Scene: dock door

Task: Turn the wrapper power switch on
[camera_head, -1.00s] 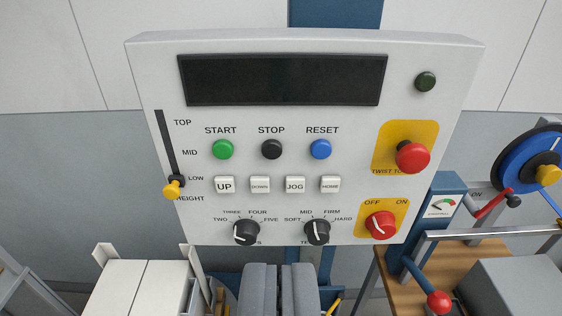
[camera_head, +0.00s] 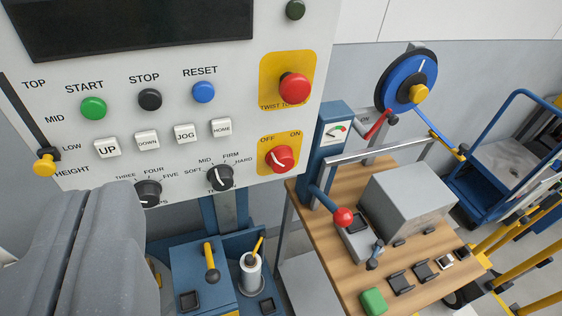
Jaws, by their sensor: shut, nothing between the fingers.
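The power switch (camera_head: 283,159) is a red rotary knob on a yellow plate, low on the right side of the control panel (camera_head: 232,75). OFF is printed at its upper left and ON at its upper right. Its white mark appears to lie on the OFF side. My gripper (camera_head: 105,200) is at the lower left, with its two grey fingers together and nothing between them. It is below and left of the switch, clearly apart from it in the picture. It covers part of the panel's lower left.
A red stop button (camera_head: 294,88) sits above the switch. Black selector knobs (camera_head: 220,178) are to its left. Right of the panel are a blue gauge post (camera_head: 325,150), a red-ball lever (camera_head: 343,217), a grey box (camera_head: 408,200) and a wooden bench (camera_head: 345,275).

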